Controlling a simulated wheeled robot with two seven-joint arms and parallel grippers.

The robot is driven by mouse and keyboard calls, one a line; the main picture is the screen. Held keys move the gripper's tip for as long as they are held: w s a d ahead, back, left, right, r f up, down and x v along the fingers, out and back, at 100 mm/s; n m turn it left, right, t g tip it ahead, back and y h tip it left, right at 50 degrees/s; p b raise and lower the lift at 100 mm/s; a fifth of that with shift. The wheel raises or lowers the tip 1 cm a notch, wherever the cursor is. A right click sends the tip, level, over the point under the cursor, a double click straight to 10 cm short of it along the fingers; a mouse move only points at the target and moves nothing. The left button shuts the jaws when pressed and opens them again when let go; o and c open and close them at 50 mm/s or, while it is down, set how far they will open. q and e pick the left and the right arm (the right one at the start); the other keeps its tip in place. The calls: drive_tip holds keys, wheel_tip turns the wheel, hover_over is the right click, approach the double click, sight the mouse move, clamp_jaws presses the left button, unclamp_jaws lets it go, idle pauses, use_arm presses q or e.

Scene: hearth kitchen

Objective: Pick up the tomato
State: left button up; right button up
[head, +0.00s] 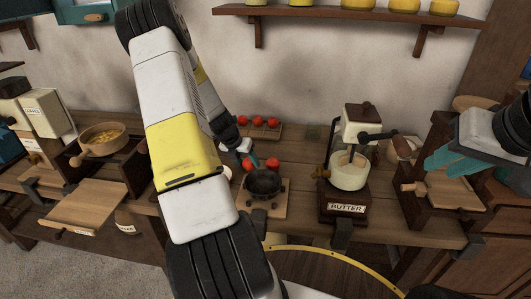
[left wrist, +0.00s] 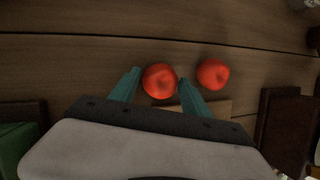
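Two red tomatoes lie on the counter by my left gripper (head: 250,161); one is the right tomato (head: 272,163), the other the left tomato (head: 247,168), partly hidden. In the left wrist view, my left gripper (left wrist: 159,77) has its teal fingers spread, with one tomato (left wrist: 159,82) between the tips. A second tomato (left wrist: 213,73) lies just right of the fingers. The fingers do not look closed on the fruit. My right gripper (head: 450,158) is raised at the right, away from the tomatoes; its finger gap is unclear.
A rack (head: 268,132) with three tomatoes stands behind. A butter churn (head: 348,172) stands to the right. A pan (head: 102,137) of yellow food sits at the left.

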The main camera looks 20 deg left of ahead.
use_arm(q)
drive_tip(key=c, duration=1.1)
drive_tip(key=shift+r, duration=0.1)
wheel_tip(320, 180, up, 10)
drive_tip(key=shift+s, duration=0.1)
